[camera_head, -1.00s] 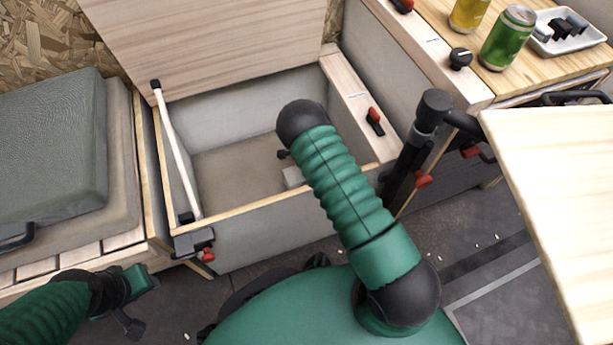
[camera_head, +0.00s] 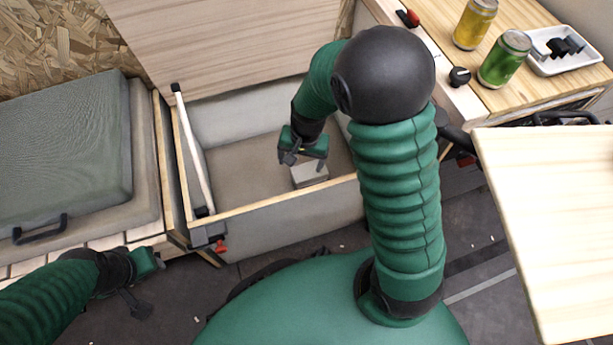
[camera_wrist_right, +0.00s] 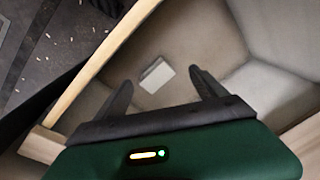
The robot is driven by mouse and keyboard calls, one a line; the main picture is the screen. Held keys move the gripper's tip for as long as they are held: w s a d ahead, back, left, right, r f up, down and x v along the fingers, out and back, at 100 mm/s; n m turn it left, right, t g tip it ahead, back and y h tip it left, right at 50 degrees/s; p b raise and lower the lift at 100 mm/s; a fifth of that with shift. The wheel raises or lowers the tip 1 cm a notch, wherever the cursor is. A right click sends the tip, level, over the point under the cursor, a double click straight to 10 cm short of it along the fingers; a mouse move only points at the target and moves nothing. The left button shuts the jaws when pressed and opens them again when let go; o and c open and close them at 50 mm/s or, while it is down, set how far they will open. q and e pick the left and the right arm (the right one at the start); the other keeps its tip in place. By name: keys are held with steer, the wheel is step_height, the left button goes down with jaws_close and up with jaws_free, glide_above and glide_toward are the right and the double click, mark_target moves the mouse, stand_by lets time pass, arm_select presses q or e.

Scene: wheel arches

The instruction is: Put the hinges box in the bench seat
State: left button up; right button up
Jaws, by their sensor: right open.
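The bench seat (camera_head: 275,226) stands open, its pale interior showing. A small light-grey box (camera_head: 310,174), which I take for the hinges box, rests on the floor inside. In the right wrist view the box (camera_wrist_right: 157,75) shows a pale top, seen beyond and between the two fingertips, touching neither. My right gripper (camera_head: 304,163) reaches down into the bench seat above the box, open and empty. In the right wrist view its dark fingers (camera_wrist_right: 162,80) are spread apart. My left gripper (camera_head: 148,284) hangs at the lower left, outside the bench seat; its jaw opening is unclear.
The raised wooden lid (camera_head: 225,45) stands behind the opening, with a white stay (camera_head: 192,150) at the left. A grey cushion (camera_head: 62,150) lies at left. A counter with cans (camera_head: 504,60) and a white tray (camera_head: 562,52) is at right; a pale board (camera_head: 550,220) juts out nearer.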

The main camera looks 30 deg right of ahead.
steer(key=s+a+r+n+t, duration=0.1)
steer(key=s+a+r+n, duration=0.2)
steer(key=s+r+n, duration=0.2)
steer(key=s+n, duration=0.3)
steer(key=shift+s+a+r+n, duration=0.3)
steer(key=shift+a+r, duration=0.05)
stand_by(0.5)
